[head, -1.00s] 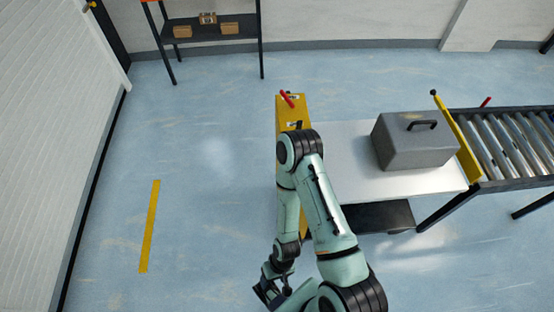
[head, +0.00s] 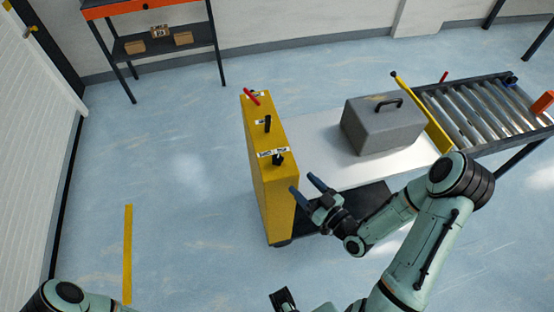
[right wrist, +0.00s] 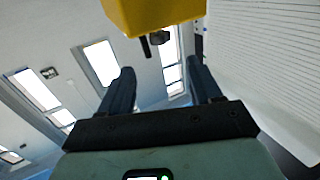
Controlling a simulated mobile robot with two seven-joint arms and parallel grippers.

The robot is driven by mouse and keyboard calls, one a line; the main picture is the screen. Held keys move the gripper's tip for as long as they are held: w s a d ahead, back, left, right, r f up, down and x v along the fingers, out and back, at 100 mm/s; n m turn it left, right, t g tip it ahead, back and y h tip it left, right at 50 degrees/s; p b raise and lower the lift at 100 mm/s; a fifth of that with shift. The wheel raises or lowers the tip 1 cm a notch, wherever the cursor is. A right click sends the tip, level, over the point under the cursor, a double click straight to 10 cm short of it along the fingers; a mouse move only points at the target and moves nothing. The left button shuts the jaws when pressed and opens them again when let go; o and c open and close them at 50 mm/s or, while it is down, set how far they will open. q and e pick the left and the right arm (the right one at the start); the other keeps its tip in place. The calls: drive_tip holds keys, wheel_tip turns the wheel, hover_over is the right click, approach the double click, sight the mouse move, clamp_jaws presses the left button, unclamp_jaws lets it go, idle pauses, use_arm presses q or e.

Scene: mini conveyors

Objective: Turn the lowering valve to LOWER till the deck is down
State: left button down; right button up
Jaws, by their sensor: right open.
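A yellow control column (head: 272,185) stands at the left end of the lift. On its top, a black knob (head: 277,159) sits at the near end beside a white label too small to read; I take it as the lowering valve. A black lever (head: 267,124) and a red lever (head: 252,97) stand behind it. The pale deck (head: 325,150) bears a grey case and sits above a dark base. My right gripper (head: 306,189) is open and empty, just right of the column's near end, apart from the knob. In the right wrist view, the column (right wrist: 150,14) and a black knob (right wrist: 158,37) show beyond the open fingers.
The grey case (head: 382,128) with a black handle rests on the deck. A roller conveyor (head: 475,110) with a yellow end plate (head: 424,118) stands at the right. A shelf (head: 165,45) with small boxes is at the back left. Floor left of the column is clear.

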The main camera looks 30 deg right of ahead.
sight(281, 162)
drive_tip(key=w, duration=0.4)
drive_tip(key=w+a, duration=0.1)
drive_tip(key=w, duration=0.3)
drive_tip(key=w+a, duration=0.1)
drive_tip(key=w, duration=0.4)
drive_tip(key=shift+a+b, duration=0.2)
drive_tip(key=shift+b, duration=0.2)
drive_tip(key=c, duration=1)
